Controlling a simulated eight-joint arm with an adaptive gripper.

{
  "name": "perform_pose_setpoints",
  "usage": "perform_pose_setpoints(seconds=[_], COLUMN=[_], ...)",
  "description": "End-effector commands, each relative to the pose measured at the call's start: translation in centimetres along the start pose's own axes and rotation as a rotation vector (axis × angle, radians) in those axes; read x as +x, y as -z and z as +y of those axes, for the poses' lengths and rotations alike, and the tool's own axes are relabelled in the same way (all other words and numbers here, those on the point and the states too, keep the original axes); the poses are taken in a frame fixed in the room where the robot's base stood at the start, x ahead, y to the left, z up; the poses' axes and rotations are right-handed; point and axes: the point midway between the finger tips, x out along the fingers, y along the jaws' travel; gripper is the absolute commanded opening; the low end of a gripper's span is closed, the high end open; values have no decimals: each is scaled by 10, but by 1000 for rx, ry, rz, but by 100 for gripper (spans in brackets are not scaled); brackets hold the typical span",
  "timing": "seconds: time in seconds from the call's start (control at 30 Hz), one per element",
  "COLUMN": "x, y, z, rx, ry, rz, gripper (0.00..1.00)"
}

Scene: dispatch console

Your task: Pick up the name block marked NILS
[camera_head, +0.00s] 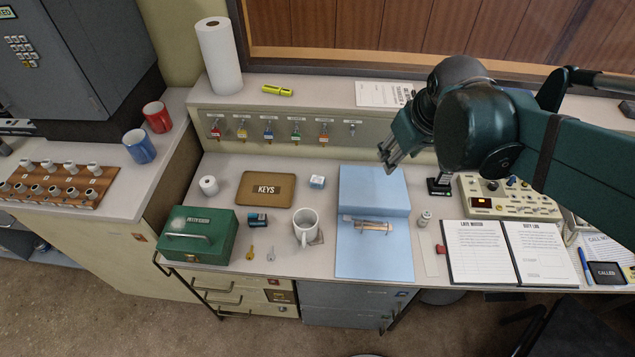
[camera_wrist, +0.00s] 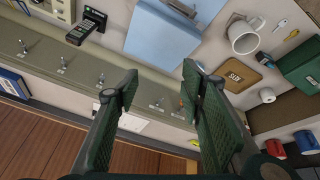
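I cannot read NILS on any block in either view. A small white and blue block (camera_head: 317,181) lies right of the KEYS board, its marking too small to read. A dark teal block (camera_head: 258,219) lies by the green box, also unreadable. My gripper (camera_head: 388,160) is above the back of the desk, near the blue folder. In the wrist view my gripper (camera_wrist: 160,84) has its fingers apart with nothing between them.
A blue folder (camera_head: 372,250), white mug (camera_head: 305,226), KEYS board (camera_head: 266,189) and green box (camera_head: 198,235) crowd the desk. Hooks with keys line the back ledge (camera_head: 375,133). An open log book (camera_head: 480,252) and black CALLED tray (camera_head: 606,273) lie at right.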

Motion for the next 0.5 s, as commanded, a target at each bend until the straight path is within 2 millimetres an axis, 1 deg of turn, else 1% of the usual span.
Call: perform_pose_setpoints(seconds=[0.03,0.5], x=[5,56], y=[7,56], z=[-2,-23], rx=[-20,-225], ry=[6,63], rz=[-8,-86], gripper=[39,39])
